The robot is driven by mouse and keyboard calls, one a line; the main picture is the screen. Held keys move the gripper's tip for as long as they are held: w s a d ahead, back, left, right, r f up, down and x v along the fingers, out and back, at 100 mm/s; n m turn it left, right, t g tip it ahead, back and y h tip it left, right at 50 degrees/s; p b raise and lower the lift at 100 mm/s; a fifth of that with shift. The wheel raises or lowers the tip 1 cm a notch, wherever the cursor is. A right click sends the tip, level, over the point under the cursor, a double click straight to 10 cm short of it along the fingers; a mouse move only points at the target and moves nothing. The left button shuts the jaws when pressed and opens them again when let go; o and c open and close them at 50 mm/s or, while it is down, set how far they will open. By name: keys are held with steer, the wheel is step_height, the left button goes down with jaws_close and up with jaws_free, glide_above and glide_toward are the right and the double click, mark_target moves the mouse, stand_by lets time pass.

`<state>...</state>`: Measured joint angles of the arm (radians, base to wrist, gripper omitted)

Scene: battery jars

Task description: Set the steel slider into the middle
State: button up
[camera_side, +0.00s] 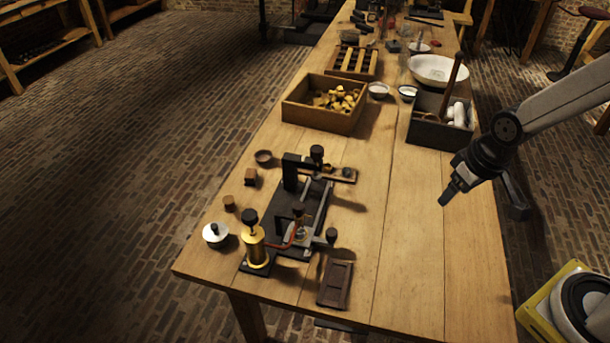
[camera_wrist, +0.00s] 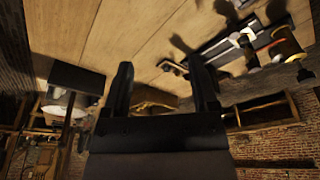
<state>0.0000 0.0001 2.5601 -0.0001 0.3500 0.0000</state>
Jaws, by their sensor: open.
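A black-based apparatus (camera_side: 290,172) stands on the bench in the side view, with a brass cylinder (camera_side: 255,248) at its near left. A long grey metal bar (camera_side: 323,204) runs along its right side, with dark knobs near its ends. I cannot tell for certain which part is the steel slider or where its middle position lies. The apparatus also shows at the upper right of the wrist view (camera_wrist: 238,42). My gripper (camera_side: 483,206) is open and empty, above the right edge of the bench and well right of the apparatus. Its two dark fingers show apart in the wrist view (camera_wrist: 161,66).
A wooden box of brass-coloured pieces (camera_side: 297,113) and a dark box (camera_side: 424,132) with white items stand behind the apparatus. A dark rectangular tray (camera_side: 335,284) lies in front. Bare bench lies right of the apparatus.

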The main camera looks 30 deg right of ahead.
steer(key=shift+w, duration=0.1)
steer(key=n+g, duration=0.2)
steer(key=g, duration=0.1)
glide_above(331, 231)
step_height(331, 231, down, 11)
steer(key=shift+r, duration=0.2)
steer(key=shift+f, duration=0.15)
steer(key=shift+f, duration=3.75)
jaws_close()
